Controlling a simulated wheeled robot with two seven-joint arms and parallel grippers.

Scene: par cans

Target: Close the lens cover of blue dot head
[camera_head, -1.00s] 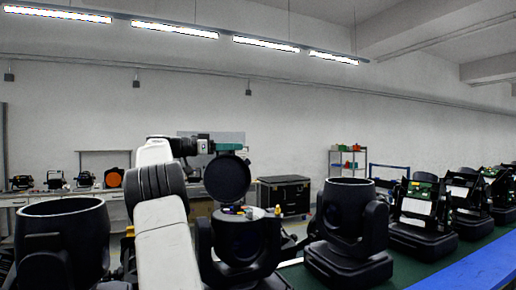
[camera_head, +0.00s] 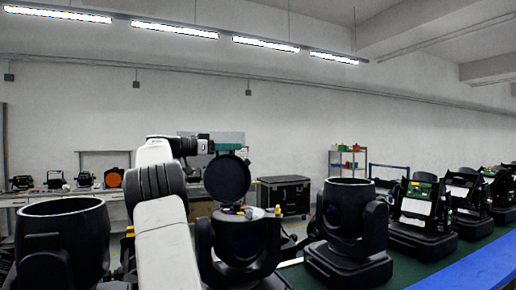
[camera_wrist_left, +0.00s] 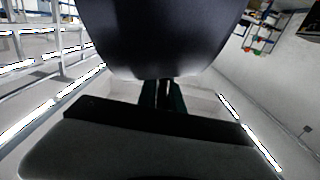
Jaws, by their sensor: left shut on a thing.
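The lens cover (camera_head: 227,179) is a round black disc standing nearly upright above a black moving head (camera_head: 240,245) in the head view. My left gripper (camera_head: 228,147) is at the top edge of the cover and shut on it. In the left wrist view the dark cover (camera_wrist_left: 165,38) fills the top, and my green gripper fingers (camera_wrist_left: 163,95) reach its edge. The head's opening lies below the cover, with small coloured parts at its rim. I cannot make out a clear blue dot mark. My right gripper is not in view.
A large open black head (camera_head: 62,240) stands at the left, and another (camera_head: 347,225) stands to the right. Several more fixtures line the green table (camera_head: 440,268), which has a blue edge (camera_head: 480,268). A black case (camera_head: 284,194) stands behind.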

